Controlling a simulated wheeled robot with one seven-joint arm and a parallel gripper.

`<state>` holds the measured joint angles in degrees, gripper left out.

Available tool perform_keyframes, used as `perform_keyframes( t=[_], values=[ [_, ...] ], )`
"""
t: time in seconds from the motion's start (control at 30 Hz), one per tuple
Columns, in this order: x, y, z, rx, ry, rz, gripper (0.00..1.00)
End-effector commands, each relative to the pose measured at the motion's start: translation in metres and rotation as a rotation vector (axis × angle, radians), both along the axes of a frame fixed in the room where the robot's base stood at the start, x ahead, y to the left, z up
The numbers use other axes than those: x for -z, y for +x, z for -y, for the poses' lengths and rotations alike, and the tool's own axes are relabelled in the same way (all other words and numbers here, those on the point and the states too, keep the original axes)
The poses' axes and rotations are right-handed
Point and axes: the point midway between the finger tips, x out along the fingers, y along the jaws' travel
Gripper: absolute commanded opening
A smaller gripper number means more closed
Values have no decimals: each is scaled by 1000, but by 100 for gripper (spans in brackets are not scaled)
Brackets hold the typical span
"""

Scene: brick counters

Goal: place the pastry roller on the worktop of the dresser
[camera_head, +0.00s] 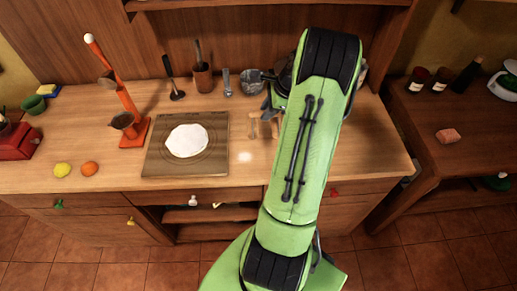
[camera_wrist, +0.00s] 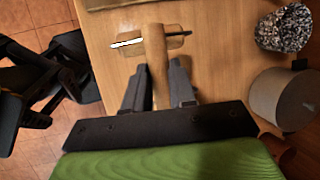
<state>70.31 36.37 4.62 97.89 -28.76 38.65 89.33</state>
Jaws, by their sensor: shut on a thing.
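The pastry roller is a small wooden tool with a handle and a crosswise head. It shows in the wrist view (camera_wrist: 157,48) and, partly hidden by my arm, in the head view (camera_head: 253,129). My gripper (camera_wrist: 158,80) is shut on its handle, one dark finger on each side. The roller is over the worktop of the dresser (camera_head: 360,150), right of the board; I cannot tell whether it touches the wood. In the head view my green arm hides most of my gripper (camera_head: 268,108).
A board (camera_head: 217,161) with flattened dough (camera_head: 187,141) lies left of the roller. A speckled grey pot (camera_head: 251,81) and a pale cylinder (camera_wrist: 283,98) stand close by. An orange press (camera_head: 129,112) and a lemon (camera_head: 62,170) are further left. The worktop's front right is clear.

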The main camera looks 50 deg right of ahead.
Motion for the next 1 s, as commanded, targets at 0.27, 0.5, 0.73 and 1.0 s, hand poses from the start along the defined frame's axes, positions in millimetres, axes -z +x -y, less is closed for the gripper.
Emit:
perform_keyframes(
  t=[0.27,0.5,0.73,1.0],
  values=[
    [56,0,-1,0,4,-1,0],
    [93,0,-1,1,4,-3,0],
    [98,0,0,0,0,0,0],
    [107,0,0,1,0,-2,0]
  ],
)
